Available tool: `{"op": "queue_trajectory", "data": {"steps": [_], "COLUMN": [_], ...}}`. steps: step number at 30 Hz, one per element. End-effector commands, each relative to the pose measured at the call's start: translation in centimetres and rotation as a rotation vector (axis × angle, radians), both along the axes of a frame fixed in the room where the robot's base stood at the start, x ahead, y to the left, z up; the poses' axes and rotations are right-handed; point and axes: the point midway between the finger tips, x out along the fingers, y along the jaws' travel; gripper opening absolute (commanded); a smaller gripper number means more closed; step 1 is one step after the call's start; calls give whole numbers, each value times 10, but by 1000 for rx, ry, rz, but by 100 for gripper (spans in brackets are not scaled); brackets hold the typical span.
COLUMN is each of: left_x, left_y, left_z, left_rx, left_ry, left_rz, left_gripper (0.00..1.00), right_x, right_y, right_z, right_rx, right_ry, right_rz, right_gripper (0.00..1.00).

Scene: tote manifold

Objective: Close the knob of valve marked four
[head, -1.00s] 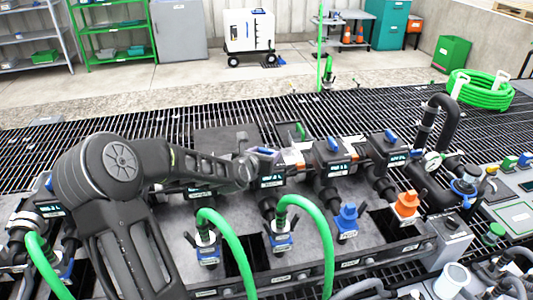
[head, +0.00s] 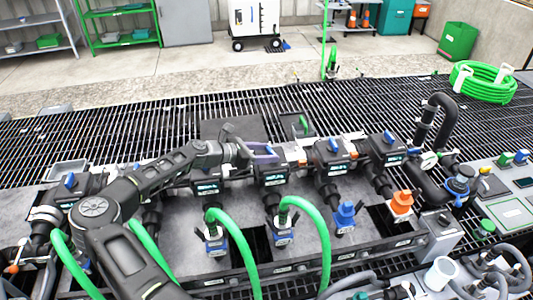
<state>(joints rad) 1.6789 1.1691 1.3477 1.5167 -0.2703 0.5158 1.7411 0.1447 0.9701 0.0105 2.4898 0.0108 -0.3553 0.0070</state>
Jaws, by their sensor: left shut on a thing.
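A row of dark valves with blue knobs and small lit displays stands on the manifold. My left gripper (head: 264,153) reaches in from the left and is shut on the blue knob (head: 270,149) of a middle valve (head: 272,170). The fingers partly hide this knob. To its right are a valve with a blue knob (head: 333,145) and another with a blue knob (head: 390,138). A further blue knob (head: 70,181) is at the far left. The display numbers are too small to read, so I cannot tell which valve is marked four. My right gripper is not in view.
Green hoses (head: 237,245) rise from couplings in front of the valves. A blue plug (head: 346,211) and an orange plug (head: 402,200) sit to the right. A black bent pipe (head: 420,125) stands at the right end. Open grating (head: 140,130) lies behind.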

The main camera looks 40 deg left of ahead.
Motion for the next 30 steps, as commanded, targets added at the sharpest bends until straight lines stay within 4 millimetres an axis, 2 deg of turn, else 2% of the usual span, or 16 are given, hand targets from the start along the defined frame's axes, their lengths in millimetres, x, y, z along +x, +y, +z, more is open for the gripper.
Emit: {"op": "queue_trajectory", "data": {"steps": [12, 30], "left_x": [5, 3], "left_y": [6, 6], "left_z": [-2, -1], "left_rx": [9, 6], "left_ry": [-1, 3], "left_rz": [-276, -333], "left_gripper": [12, 12], "right_x": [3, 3], "right_y": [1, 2], "right_z": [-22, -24], "right_rx": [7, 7], "right_ry": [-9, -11], "right_rz": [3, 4], "right_gripper": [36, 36]}}
